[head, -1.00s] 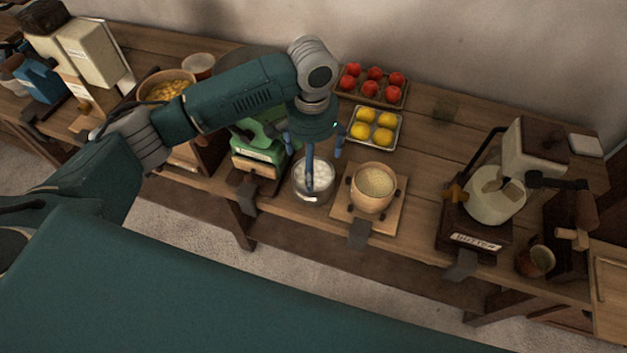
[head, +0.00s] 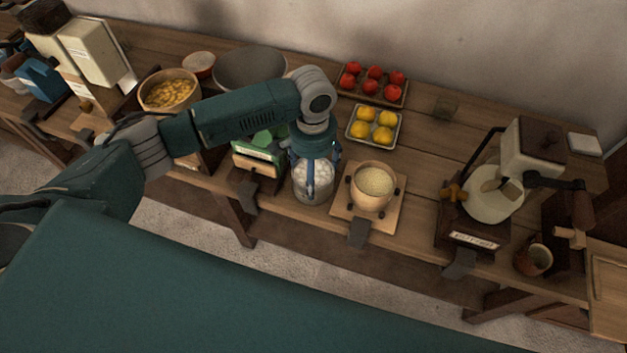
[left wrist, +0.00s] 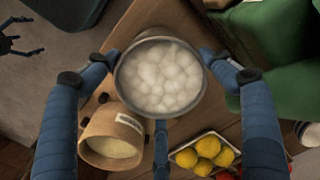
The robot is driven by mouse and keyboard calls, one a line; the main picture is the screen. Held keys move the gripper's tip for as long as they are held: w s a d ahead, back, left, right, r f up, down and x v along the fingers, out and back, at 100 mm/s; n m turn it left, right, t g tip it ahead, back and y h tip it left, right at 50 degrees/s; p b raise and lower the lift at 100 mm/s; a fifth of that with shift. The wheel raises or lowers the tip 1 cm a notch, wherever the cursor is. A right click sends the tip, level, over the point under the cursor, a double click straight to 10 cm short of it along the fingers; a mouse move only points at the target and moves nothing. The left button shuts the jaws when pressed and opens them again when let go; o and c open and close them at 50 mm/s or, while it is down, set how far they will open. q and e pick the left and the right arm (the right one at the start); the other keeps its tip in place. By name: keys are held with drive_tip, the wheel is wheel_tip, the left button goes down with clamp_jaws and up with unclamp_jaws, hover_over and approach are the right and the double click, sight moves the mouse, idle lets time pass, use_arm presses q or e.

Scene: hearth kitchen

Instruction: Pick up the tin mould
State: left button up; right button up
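The tin mould (head: 314,187) is a round grey metal vessel full of white rounded lumps, near the table's front edge. It shows from above in the left wrist view (left wrist: 160,76), with its rim whole and its contents in place. My left gripper (head: 314,165) is directly over it, fingers pointing down around its sides. In the left wrist view all three fingers meet the rim from left, right and below, so the hand looks closed on it. Their very tips are hidden below the rim. My right gripper (left wrist: 22,38) shows small and dark over the floor, its fingers spread.
A wooden tub of grain (head: 374,186) on a board (head: 348,216) stands close at right. A green scale (head: 258,150) is close at left. Trays of lemons (head: 374,125) and red fruit (head: 372,84) lie behind. A butter machine (head: 470,225) is farther right.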

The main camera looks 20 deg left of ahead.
use_arm(q)
drive_tip(key=shift+c, duration=0.9)
